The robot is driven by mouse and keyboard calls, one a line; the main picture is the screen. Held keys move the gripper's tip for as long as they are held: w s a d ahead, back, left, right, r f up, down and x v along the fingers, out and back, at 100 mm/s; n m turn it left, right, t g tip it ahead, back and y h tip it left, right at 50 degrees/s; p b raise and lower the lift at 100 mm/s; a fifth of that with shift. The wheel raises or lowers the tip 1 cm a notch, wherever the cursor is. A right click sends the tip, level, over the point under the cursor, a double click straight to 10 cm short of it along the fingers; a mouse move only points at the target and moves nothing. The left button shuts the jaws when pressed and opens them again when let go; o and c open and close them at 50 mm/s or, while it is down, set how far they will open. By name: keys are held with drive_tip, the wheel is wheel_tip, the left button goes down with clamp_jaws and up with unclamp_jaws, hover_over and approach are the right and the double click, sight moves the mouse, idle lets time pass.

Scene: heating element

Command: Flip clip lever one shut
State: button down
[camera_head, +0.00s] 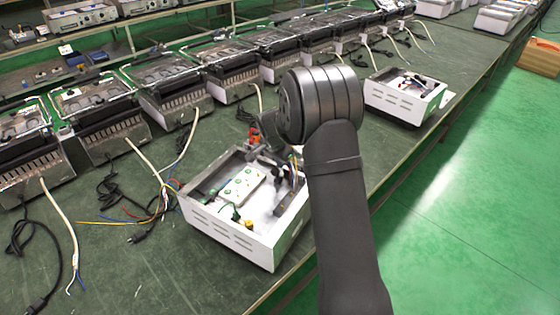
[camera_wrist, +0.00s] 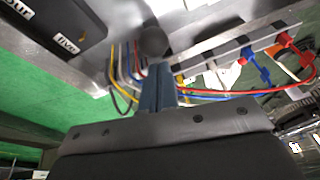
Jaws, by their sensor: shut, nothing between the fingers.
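In the wrist view, my gripper (camera_wrist: 157,80) is shut and empty, with its narrow blue-grey fingers together. Its tips point at the metal wall of the housing, beside a bundle of coloured wires (camera_wrist: 128,75). A row of clips sits on a grey strip (camera_wrist: 215,50) to the right of the fingers. A blue clip lever (camera_wrist: 247,54) and a red clip lever (camera_wrist: 284,40) stick out there, apart from my gripper. I cannot tell which lever is number one. In the head view, the open white housing (camera_head: 235,232) stands on the bench, and my arm hides part of it.
A second white housing (camera_head: 405,100) stands farther right on the green bench (camera_head: 120,265). Several appliances with loose cables line the bench's far side.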

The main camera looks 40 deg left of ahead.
sight(275, 172)
drive_tip(key=shift+s+d+t, duration=0.1)
drive_tip(key=shift+s+t, duration=0.4)
drive_tip(key=shift+s, duration=0.05)
drive_tip(key=shift+s+d+f, duration=0.1)
drive_tip(key=shift+s, duration=0.15)
drive_tip(key=shift+s+d+f+t+y, duration=0.15)
drive_tip(key=shift+s+f+t+y, duration=0.1)
drive_tip(key=shift+s+t, duration=0.45)
drive_tip(key=shift+s+d+f+t+y, duration=0.15)
drive_tip(key=shift+s+f+t+y, duration=0.1)
drive_tip(key=shift+s+t, duration=0.4)
drive_tip(key=shift+s+d+f, duration=0.2)
drive_tip(key=shift+s+f, duration=0.3)
drive_tip(key=shift+s, duration=0.1)
drive_tip(key=shift+s+d+f, duration=0.15)
drive_tip(key=shift+s+f, duration=0.35)
drive_tip(key=shift+s, duration=0.1)
drive_tip(key=shift+s+d+f, duration=0.1)
drive_tip(key=shift+s+f, duration=0.3)
drive_tip(key=shift+f, duration=0.15)
drive_tip(key=shift+s+d+f, duration=0.1)
drive_tip(key=shift+s+f, duration=0.25)
drive_tip(key=shift+f, duration=0.2)
drive_tip(key=shift+s+d+f, duration=0.1)
drive_tip(key=shift+s+f, duration=0.1)
drive_tip(key=shift+f, duration=0.2)
